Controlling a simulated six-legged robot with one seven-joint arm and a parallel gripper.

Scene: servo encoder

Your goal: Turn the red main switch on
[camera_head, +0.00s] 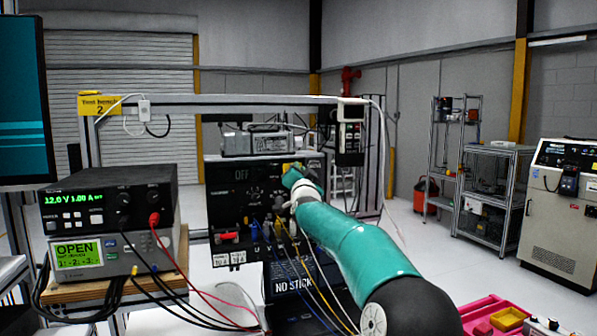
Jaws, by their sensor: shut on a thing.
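A black test panel (229,205) stands upright on the bench, with a display at its upper left that reads OFF. My teal arm reaches in from the lower right, and my gripper (291,170) is at the panel's upper right part. It is shut on what appears to be the red main switch, by a small yellow patch. The gripper covers most of the switch, so its turn position cannot be seen. The fingertips are small and partly hidden by the wrist.
Several coloured leads plug into the panel's lower part and hang near my arm. A power supply (112,208) with red and black leads stands at left. A NO STICK box (292,283) sits below the panel. Pink and yellow bins (487,312) are at lower right.

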